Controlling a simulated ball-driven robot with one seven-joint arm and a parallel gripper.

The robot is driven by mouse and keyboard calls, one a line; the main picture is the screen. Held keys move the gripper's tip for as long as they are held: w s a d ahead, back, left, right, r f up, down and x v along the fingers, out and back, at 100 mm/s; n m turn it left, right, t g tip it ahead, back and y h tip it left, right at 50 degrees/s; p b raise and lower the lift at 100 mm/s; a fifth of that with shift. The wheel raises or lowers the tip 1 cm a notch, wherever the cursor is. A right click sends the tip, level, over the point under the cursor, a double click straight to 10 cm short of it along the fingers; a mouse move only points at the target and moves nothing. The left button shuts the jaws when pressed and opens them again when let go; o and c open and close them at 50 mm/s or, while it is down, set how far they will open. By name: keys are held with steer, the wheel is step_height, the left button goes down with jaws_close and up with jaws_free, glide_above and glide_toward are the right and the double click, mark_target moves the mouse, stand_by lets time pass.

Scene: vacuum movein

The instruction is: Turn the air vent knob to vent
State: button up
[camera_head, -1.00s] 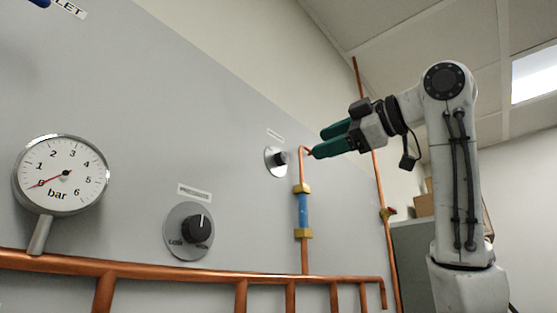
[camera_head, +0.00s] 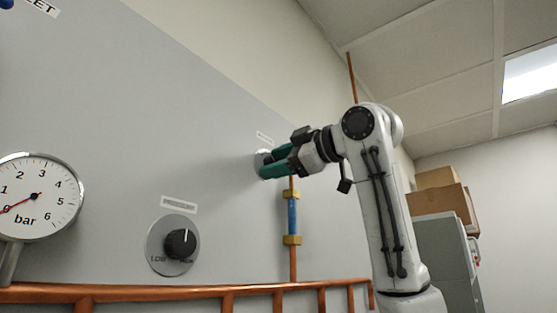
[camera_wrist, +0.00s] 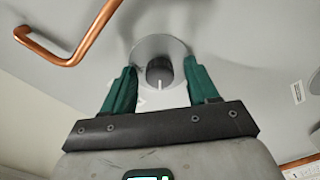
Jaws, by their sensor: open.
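The air vent knob is a small black knob (camera_wrist: 160,72) on a round grey plate (camera_wrist: 148,46) fixed to the grey panel. In the wrist view it sits between the two green fingers of my gripper (camera_wrist: 161,85), with a gap on each side. A white mark on the knob points toward my gripper's palm. In the head view my gripper (camera_head: 271,163) is at the panel and covers most of the knob; only part of its plate (camera_head: 260,158) shows. My gripper is open and holds nothing.
A copper pipe with a blue section (camera_head: 292,215) runs just below the knob; a bent copper pipe (camera_wrist: 75,50) is close in the wrist view. A pressure knob (camera_head: 181,243) and a bar gauge (camera_head: 36,196) are to the left. A cabinet (camera_head: 447,260) with boxes stands right.

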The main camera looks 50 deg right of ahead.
steer(key=shift+c, duration=0.4)
steer(key=c, duration=1)
steer(key=shift+o, duration=0.2)
steer(key=shift+m+b, duration=0.9)
steer(key=shift+m, duration=8.1)
